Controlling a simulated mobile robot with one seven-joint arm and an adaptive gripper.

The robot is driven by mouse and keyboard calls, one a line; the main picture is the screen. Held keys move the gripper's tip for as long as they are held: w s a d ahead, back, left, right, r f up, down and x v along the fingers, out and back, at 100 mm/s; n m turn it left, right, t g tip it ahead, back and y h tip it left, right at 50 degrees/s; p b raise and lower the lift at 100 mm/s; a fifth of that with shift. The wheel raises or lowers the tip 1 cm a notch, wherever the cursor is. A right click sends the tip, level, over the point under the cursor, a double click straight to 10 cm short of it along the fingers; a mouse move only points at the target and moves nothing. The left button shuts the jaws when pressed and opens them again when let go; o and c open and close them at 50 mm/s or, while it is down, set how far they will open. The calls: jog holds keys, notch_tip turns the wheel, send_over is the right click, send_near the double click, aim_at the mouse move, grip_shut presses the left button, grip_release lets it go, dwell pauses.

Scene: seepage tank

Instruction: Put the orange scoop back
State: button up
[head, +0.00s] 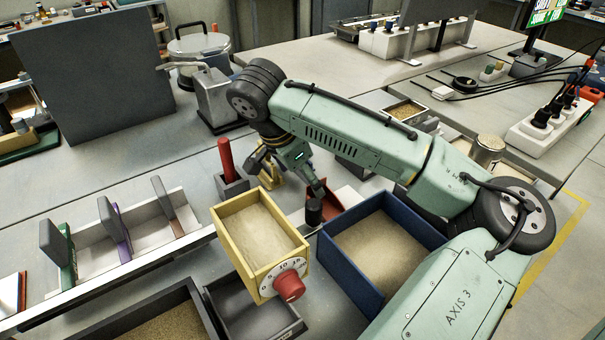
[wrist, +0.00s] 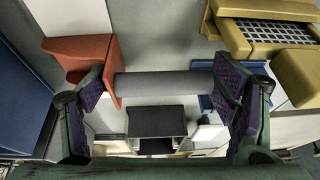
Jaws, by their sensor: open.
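An orange-red scoop-like piece (wrist: 82,52) is at the upper left of the wrist view, with a grey cylinder (wrist: 165,85), seemingly its handle, running right from it. In the head view a red-orange part (head: 346,198) shows just right of my gripper, partly hidden by it. My gripper (head: 289,182) is open and pointing down. In the wrist view its fingers (wrist: 165,98) stand at either end of the cylinder, with no clear grip on it. I cannot tell whether they touch it.
A yellow sand box (head: 232,222) with a red-knobbed dial (head: 288,284) and a blue sand box (head: 337,262) stand in front. A red handle (head: 226,157) rises from a grey holder (head: 231,187). A rack (head: 100,268) holds upright panels at left. A metal pot (head: 200,45) stands behind.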

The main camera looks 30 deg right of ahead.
jog(key=b+v, duration=0.1)
jog(key=v, duration=1.1)
jog(key=shift+d, duration=0.1)
